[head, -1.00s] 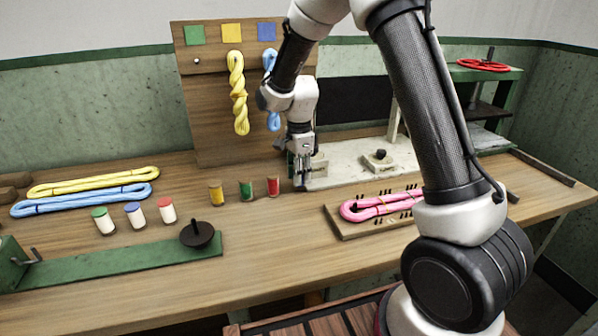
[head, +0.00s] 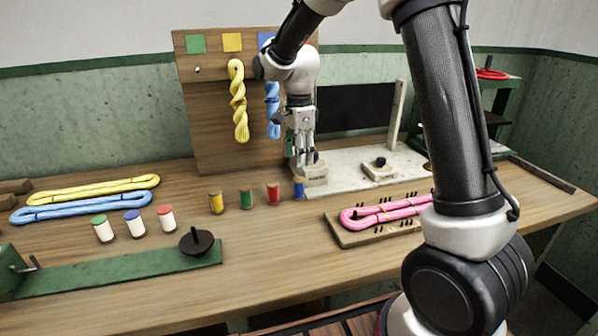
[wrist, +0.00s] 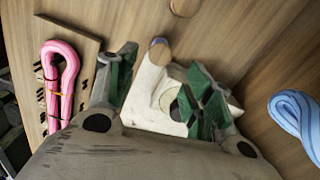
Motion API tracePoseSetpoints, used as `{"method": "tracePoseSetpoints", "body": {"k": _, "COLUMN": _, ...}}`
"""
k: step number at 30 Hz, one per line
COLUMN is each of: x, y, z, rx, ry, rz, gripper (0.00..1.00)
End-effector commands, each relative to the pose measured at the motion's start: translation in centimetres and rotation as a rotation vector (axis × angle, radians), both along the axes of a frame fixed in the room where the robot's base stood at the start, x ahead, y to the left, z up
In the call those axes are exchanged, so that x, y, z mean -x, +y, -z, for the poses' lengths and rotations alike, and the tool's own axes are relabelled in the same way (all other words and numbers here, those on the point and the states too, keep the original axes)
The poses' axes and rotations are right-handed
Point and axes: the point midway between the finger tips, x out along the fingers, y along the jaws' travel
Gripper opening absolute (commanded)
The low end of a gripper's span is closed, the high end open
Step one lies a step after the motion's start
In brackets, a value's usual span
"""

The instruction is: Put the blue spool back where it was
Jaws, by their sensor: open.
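The blue spool (head: 298,189) stands upright on the wooden table, at the right end of a row with the yellow spool (head: 216,203), green spool (head: 246,198) and red spool (head: 273,194). It is by the left front corner of the pale slab. My gripper (head: 307,160) is open and empty, above and slightly behind the blue spool, apart from it.
White spools with coloured caps (head: 134,223) stand at the left. A pink skein (head: 375,213) lies on a pegged board to the right. The pale slab (head: 345,178) and a hanging-skein panel (head: 205,120) are close to my gripper. Bare table lies in front of the row.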

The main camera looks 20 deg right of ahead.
Motion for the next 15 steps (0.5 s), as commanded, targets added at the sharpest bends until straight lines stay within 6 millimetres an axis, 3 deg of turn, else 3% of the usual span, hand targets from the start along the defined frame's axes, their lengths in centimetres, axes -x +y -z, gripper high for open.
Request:
{"method": "tracePoseSetpoints", "body": {"k": 6, "x": 0.0, "y": 0.0, "z": -3.3, "rx": 0.0, "ry": -0.002, "rz": 0.0, "gripper": 0.51}}
{"method": "tracePoseSetpoints", "body": {"k": 15, "x": 0.6, "y": -0.6, "z": -4.8, "rx": -0.003, "ry": -0.011, "rz": -0.032, "gripper": 0.51}}
